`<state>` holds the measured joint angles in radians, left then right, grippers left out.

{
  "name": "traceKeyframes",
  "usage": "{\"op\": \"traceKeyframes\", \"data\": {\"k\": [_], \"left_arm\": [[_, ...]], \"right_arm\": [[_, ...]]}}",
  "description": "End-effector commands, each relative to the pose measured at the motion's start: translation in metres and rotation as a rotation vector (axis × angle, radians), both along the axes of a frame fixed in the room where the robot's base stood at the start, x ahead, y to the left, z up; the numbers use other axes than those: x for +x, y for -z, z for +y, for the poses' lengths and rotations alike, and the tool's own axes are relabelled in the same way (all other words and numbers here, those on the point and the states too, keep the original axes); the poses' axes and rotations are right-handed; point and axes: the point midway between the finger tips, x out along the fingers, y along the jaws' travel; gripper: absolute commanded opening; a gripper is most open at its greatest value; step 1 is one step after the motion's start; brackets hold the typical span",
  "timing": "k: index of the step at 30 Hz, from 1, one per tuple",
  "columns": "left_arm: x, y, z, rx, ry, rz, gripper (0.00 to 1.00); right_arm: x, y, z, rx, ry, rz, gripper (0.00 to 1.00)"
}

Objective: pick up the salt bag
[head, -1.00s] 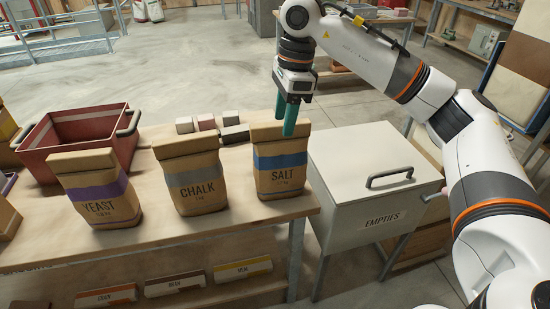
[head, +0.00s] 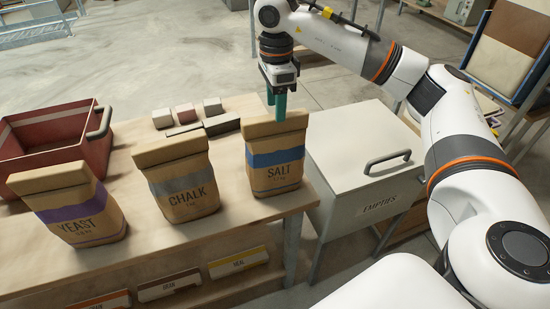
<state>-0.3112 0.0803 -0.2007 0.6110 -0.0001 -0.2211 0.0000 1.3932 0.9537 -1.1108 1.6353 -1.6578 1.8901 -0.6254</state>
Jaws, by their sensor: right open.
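The salt bag (head: 276,165) is a brown paper bag with a blue band and a folded top. It stands upright at the right end of the wooden table. My right gripper (head: 277,112) points down with green fingers at the bag's top edge. The fingers are open, and their tips are partly hidden behind the folded top. I cannot tell whether they touch the bag. My left gripper is not in view.
The chalk bag (head: 178,188) and yeast bag (head: 75,215) stand to the left on the table (head: 228,215). A red crate (head: 50,140) is at the far left. Small blocks (head: 185,113) lie behind. A grey empties box (head: 350,155) stands right of the table.

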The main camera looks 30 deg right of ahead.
Motion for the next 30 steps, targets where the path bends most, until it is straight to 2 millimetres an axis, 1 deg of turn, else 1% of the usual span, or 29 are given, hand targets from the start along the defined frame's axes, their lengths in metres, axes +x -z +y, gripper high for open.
{"op": "traceKeyframes", "data": {"k": [6, 10, 13, 18, 19, 28, 30], "left_arm": [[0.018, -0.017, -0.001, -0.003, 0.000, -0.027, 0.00], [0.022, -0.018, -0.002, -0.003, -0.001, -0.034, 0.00], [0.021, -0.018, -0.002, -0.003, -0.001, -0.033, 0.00], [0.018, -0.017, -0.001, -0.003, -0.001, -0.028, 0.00], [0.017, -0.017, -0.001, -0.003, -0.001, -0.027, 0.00], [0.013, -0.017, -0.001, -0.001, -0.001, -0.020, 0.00], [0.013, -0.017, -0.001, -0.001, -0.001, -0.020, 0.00]], "right_arm": [[0.006, 0.029, -0.003, -0.001, 0.001, 0.006, 0.51], [0.006, 0.045, -0.003, 0.000, 0.000, 0.003, 0.51], [0.006, 0.050, -0.003, -0.001, 0.000, 0.001, 0.51], [0.006, 0.050, -0.003, 0.000, 0.000, 0.000, 0.51], [0.006, 0.050, -0.003, 0.000, 0.000, 0.000, 0.49], [0.006, 0.050, -0.002, 0.000, 0.000, 0.000, 0.00], [0.006, 0.050, -0.002, 0.000, 0.000, 0.000, 0.00]]}}
